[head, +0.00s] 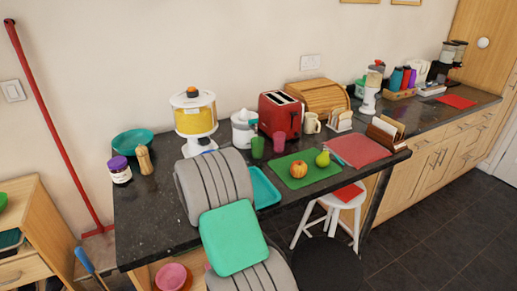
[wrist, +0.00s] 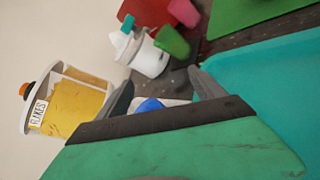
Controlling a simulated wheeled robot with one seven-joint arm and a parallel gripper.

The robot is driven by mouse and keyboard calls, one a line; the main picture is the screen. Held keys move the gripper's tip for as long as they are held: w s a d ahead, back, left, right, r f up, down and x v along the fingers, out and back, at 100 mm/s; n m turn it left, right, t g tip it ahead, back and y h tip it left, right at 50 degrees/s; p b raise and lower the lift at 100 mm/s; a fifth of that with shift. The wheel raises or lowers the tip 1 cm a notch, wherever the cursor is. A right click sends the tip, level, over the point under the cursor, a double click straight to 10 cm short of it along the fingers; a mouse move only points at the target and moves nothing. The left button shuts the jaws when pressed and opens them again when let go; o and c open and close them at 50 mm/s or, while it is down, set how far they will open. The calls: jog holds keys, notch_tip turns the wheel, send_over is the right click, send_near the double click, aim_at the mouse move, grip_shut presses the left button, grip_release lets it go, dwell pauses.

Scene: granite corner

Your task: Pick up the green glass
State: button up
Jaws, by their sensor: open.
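The green glass (head: 257,147) stands on the dark granite counter, in front of the white juicer and just left of a pink glass. In the wrist view the green glass (wrist: 173,42) shows tilted by the camera angle, beyond the fingertips and a little above the gap between them. My gripper (wrist: 160,92) is open and empty, with its two grey fingers apart. In the head view my grey and green arm covers the front of the counter, and my fingers are hidden behind it.
A pink glass (head: 279,142), white juicer (head: 243,128) and red toaster (head: 281,115) stand close around the glass. A teal tray (head: 264,187) lies in front, beside a green board (head: 302,170) with fruit. A flakes dispenser (head: 195,115) stands to the left.

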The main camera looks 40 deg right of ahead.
aim_at(255, 145)
jog(key=d+f+n+h, duration=0.1)
jog(key=d+n, duration=0.1)
jog(key=d+f+n+h, duration=0.1)
jog(key=d+n, duration=0.1)
jog(key=d, duration=0.1)
jog(key=d+f+n+h, duration=0.1)
jog(key=d+n, duration=0.1)
jog(key=n, duration=0.1)
jog(key=shift+s+d, duration=0.2)
jog(key=shift+w+d+t, duration=0.1)
jog(key=shift+d+t, duration=0.2)
jog(key=shift+d, duration=0.05)
jog(key=p+x, duration=0.1)
jog(key=x, duration=0.3)
jog(key=p+x, duration=0.1)
jog(key=x, duration=0.2)
jog(key=shift+d+r+p, duration=0.1)
jog(key=shift+r+p, duration=0.2)
jog(key=shift+c, duration=0.4)
jog(key=c, duration=1.3)
jog(key=shift+c, duration=0.7)
jog(key=shift+r, duration=0.15)
